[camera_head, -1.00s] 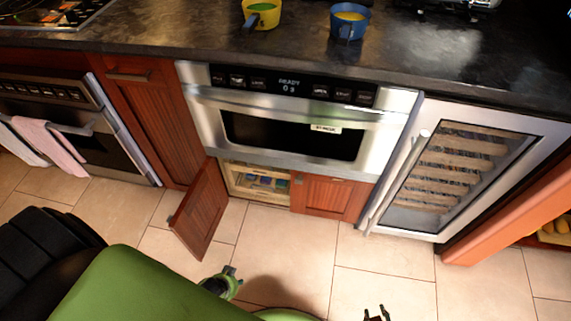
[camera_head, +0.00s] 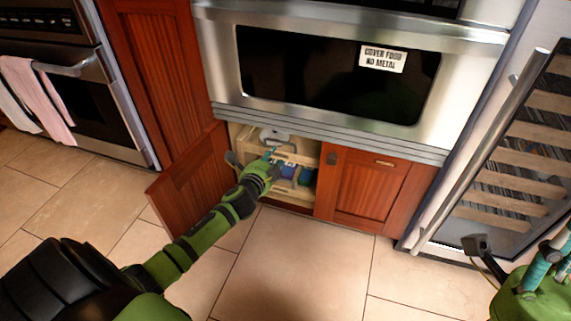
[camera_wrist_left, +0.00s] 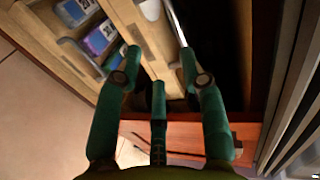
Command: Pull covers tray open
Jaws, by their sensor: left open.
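The cabinet under the microwave stands open and holds light wooden pull-out trays. The upper tray (camera_head: 287,155) carries a whitish object (camera_head: 273,136), perhaps a cover. My left gripper (camera_head: 270,157) reaches into the opening at this tray's front. In the left wrist view, the open teal fingers (camera_wrist_left: 157,60) lie on either side of a pale wooden tray board (camera_wrist_left: 133,35). I cannot tell whether they touch it. A lower tray holds blue and purple packages (camera_wrist_left: 102,37). My right gripper (camera_head: 550,257) shows partly at the lower right, far from the trays; its fingers are unclear.
The left cabinet door (camera_head: 190,180) is swung open beside my left arm. The right door (camera_head: 365,188) is closed. The microwave (camera_head: 335,75) is directly above, and a wine cooler (camera_head: 505,160) stands at the right. The tiled floor (camera_head: 290,260) in front is clear.

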